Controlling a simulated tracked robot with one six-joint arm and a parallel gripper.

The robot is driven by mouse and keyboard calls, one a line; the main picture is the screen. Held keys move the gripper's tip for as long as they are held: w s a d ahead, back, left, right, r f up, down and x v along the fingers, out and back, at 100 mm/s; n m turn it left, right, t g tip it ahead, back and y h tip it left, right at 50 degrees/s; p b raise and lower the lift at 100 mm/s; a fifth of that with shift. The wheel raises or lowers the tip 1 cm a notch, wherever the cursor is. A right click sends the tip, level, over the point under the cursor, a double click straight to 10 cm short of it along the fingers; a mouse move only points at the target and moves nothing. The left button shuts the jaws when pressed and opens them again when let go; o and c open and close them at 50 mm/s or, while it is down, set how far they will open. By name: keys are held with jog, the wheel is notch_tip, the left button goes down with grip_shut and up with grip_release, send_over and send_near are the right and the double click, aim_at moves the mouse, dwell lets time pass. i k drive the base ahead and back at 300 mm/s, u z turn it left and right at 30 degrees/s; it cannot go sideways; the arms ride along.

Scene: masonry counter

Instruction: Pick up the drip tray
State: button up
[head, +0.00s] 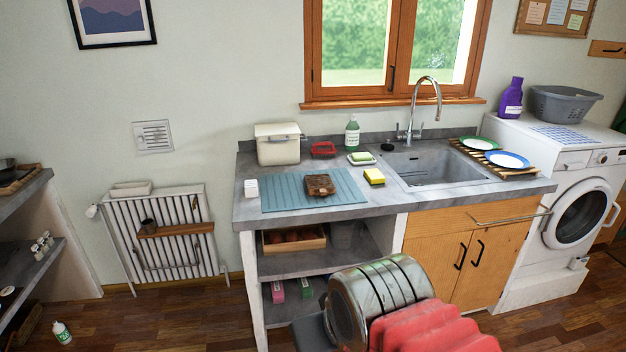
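No piece in the head view is plainly marked as the drip tray. The closest match is a flat, ribbed blue-grey mat or tray (281,196) on the counter left of the sink. A brown block-like thing (320,185) lies on its right part and hides some of it. A shallow white tray-like piece (130,188) also rests on top of the radiator. My arm shows at the bottom as a metal drum and a red ribbed part. No gripper fingers can be made out, and nothing is seen held.
The grey counter (390,207) carries a white bin (277,145), a small red dish (323,150), a yellow sponge (374,176), a green bottle (352,134) and small white pieces (251,188). The sink (440,168) and plates (507,159) are to the right. Floor at left is mostly clear.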

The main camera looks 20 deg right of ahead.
aim_at(321, 185)
jog(key=u, duration=0.1)
jog(key=i, duration=1.55)
jog(key=u, duration=0.05)
